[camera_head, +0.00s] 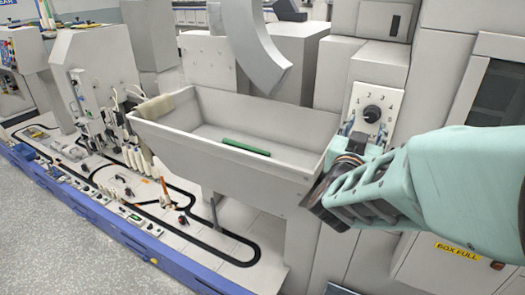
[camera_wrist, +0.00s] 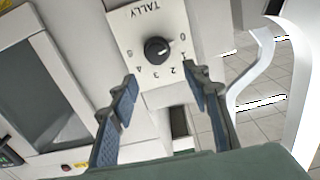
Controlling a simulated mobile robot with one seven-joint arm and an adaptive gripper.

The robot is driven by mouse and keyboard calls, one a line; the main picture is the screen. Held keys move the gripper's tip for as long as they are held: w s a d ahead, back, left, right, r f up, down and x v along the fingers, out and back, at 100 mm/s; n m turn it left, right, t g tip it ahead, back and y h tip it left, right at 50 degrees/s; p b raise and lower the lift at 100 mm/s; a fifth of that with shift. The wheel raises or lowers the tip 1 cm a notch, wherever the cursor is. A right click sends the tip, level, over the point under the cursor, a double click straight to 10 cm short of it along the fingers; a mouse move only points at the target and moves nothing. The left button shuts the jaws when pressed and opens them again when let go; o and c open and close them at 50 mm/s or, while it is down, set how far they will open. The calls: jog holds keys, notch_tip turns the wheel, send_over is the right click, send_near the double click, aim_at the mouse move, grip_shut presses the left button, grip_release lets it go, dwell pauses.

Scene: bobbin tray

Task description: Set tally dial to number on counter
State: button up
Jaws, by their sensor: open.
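The tally dial is a round black knob (camera_head: 372,114) on a pale numbered plate (camera_head: 391,97); the knob also shows in the wrist view (camera_wrist: 157,50), below the word TALLY on its plate (camera_wrist: 125,22). A white mark on the knob points roughly toward the 0. A small dark counter window (camera_head: 395,26) is above the dial in the head view; its figure is too small to read surely. My gripper (camera_head: 365,131) is open and empty in front of the plate's lower part. In the wrist view its fingertips (camera_wrist: 161,80) are apart, below the knob, not around it.
A grey tray (camera_head: 165,131) left of my gripper holds a green bobbin (camera_head: 245,147). A cabinet with a dark window (camera_head: 500,93) is on the right. A model track layout with a blue edge (camera_head: 90,210) lies at lower left.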

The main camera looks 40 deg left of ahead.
aim_at(371, 117)
jog(key=x, duration=0.5)
jog(key=p+x, duration=0.1)
jog(key=x, duration=0.2)
jog(key=shift+f, duration=0.4)
jog(key=shift+d, duration=0.1)
jog(key=c, duration=1.2)
jog(key=shift+o, duration=0.2)
jog(key=shift+f, duration=0.1)
